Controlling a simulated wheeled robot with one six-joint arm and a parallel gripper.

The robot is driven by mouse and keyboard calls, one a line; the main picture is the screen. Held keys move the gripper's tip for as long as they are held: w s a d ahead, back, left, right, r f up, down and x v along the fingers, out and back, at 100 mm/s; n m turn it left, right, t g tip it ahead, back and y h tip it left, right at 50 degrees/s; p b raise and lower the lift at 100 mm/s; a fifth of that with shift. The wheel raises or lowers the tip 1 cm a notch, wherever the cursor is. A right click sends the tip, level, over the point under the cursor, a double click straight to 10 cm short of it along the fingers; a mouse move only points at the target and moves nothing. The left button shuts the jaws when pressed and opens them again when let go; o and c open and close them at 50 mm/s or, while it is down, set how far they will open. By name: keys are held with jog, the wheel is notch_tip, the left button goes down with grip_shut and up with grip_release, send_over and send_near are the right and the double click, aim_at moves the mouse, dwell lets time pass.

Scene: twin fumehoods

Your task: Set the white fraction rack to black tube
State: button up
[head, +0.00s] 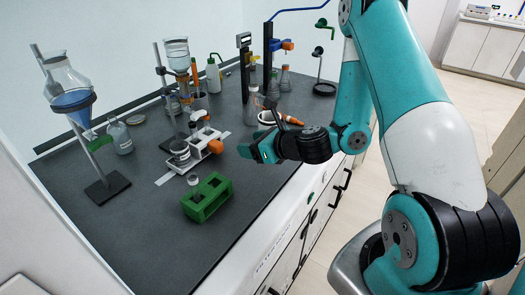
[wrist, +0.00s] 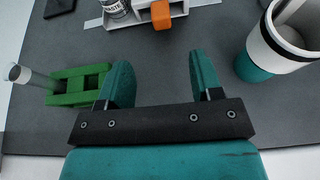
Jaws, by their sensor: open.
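The white fraction rack (head: 195,160) stands on the dark bench in the head view, with an orange block (head: 215,146) at its right end. Small tubes stand at it, but I cannot make out a black one. In the wrist view the rack (wrist: 135,20) is cut off at the top edge, with the orange block (wrist: 160,14) facing me. My gripper (head: 257,151) is open and empty, to the right of the rack and apart from it. In the wrist view its fingers (wrist: 160,68) are spread over bare bench.
A green block with holes (head: 207,197) sits in front of the rack, with a white-capped tube (wrist: 17,73) beside or in it. A separating funnel on a stand (head: 70,100) is at left. Flasks and stands fill the back.

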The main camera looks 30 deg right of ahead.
jog(key=p+v, duration=0.3)
jog(key=p, duration=0.1)
jog(key=shift+s+r+p, duration=0.1)
jog(key=shift+p, duration=0.2)
dwell(0.3)
jog(key=s+a+r+n+g+y, duration=0.2)
jog(key=s+a+n+g, duration=0.15)
jog(key=n, duration=0.55)
jog(key=s+a+r+n+g+y, duration=0.1)
jog(key=s+a+n+g, duration=0.15)
jog(key=a+n, duration=0.45)
jog(key=s+d+r+n+g+h, duration=0.45)
jog(key=d+r+n+h, duration=0.4)
jog(key=n, duration=0.75)
jog(key=s+a+r+n+g+y, duration=0.2)
jog(key=s+a+r+n+y, duration=0.2)
jog(key=s+a, duration=0.7)
notch_tip(320, 180, up, 3)
jog(key=a+n, duration=0.2)
jog(key=shift+s+a+n+y, duration=0.35)
jog(key=shift+s+n, duration=0.05)
